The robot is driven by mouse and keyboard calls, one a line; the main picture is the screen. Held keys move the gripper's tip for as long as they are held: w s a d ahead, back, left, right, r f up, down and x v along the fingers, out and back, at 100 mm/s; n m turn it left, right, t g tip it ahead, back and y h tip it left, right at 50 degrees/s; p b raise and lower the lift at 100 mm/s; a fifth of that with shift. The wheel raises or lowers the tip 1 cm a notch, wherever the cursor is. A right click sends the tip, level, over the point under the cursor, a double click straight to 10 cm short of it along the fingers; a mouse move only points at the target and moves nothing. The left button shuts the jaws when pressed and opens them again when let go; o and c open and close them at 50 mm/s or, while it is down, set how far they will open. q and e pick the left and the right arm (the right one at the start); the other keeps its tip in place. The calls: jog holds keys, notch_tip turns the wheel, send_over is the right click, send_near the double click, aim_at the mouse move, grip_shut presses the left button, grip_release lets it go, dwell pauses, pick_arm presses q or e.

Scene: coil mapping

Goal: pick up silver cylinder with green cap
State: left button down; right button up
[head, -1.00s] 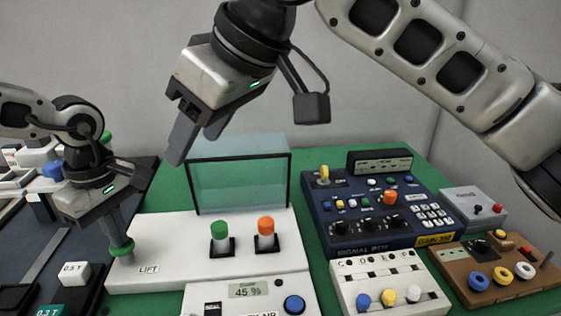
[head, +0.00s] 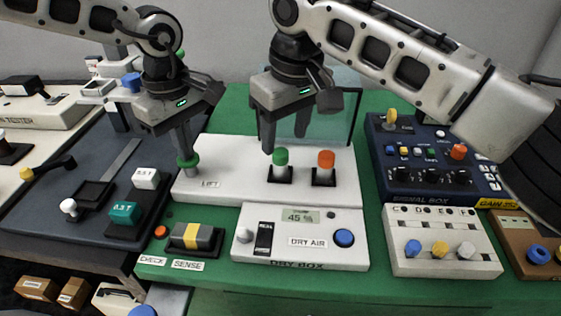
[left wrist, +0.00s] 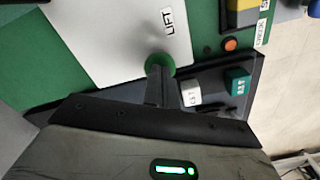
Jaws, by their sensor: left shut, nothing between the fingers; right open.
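The silver cylinder with green cap (head: 281,157) stands upright in a black square holder on the white dry box. My right gripper (head: 285,143) is open, just above and behind it in the head view, with one finger hanging left of the cap and the other to its right. I cannot tell whether it touches the cylinder. My left gripper (head: 187,158) is shut, its fingertips at the green round lift button (head: 190,163) by the LIFT label. In the left wrist view the closed fingers (left wrist: 159,72) partly cover that button (left wrist: 165,62).
An orange-capped cylinder (head: 326,160) stands close on the right in its own holder. A clear cover (head: 345,108) stands raised behind, partly hidden by my right gripper. The blue signal box (head: 385,180) and a white panel with coloured knobs (head: 440,265) lie to the right.

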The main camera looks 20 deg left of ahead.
aim_at(281, 152)
jog(key=shift+w+a+f, duration=0.15)
jog(key=shift+a+f, duration=0.05)
jog(key=shift+f, duration=0.8)
jog(key=shift+w+a+f, duration=0.1)
jog(key=shift+a+f, duration=0.1)
jog(key=shift+f, duration=0.8)
jog(key=shift+w+a+f, duration=0.15)
jog(key=shift+a+f, duration=0.05)
jog(key=shift+f, duration=0.8)
jog(key=c, duration=1.1)
